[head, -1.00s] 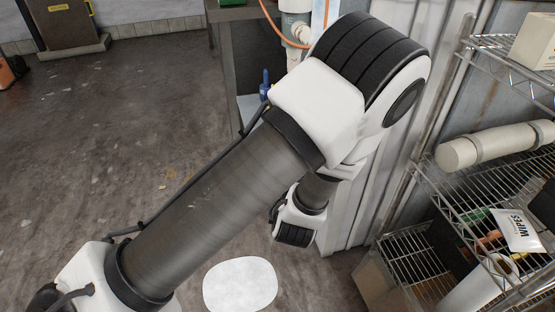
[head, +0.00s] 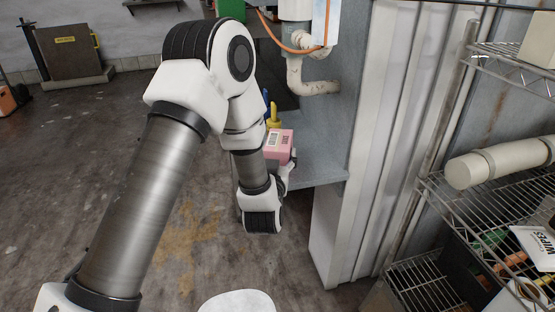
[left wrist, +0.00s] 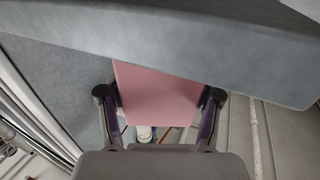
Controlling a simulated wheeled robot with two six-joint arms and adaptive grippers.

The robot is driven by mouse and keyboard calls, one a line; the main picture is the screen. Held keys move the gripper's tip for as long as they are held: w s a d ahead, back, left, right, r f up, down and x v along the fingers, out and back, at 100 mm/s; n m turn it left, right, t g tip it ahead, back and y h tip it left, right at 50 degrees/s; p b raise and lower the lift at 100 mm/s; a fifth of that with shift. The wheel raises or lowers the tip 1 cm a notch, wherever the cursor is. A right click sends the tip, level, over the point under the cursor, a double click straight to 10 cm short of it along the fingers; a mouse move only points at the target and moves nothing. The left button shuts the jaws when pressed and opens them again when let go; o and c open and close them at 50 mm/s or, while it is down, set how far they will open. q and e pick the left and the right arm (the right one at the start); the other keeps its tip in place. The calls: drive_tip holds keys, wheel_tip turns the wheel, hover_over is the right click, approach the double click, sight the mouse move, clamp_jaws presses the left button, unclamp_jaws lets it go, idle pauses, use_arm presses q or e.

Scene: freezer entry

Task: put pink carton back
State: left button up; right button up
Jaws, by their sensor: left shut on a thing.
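The pink carton (head: 280,150) has a white label with dark marks. In the head view it shows just right of my left wrist, by the edge of a grey bench (head: 318,172). My left gripper (head: 289,171) is partly hidden behind my arm there. In the left wrist view, the left gripper (left wrist: 158,96) is shut on the carton (left wrist: 157,94), with one finger on each side. A grey slab (left wrist: 190,50) crosses that view and hides one end of the carton. I cannot tell whether they touch. My right gripper is not in view.
A yellow object (head: 273,116) stands on the bench behind the carton. A pale pipe (head: 312,83) and an orange hose are above it. A wire shelf (head: 425,190) with a beige roll (head: 500,160) and wipes stands at the right. Open floor lies at the left.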

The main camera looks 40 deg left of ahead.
use_arm(q)
drive_tip(key=o, duration=1.4)
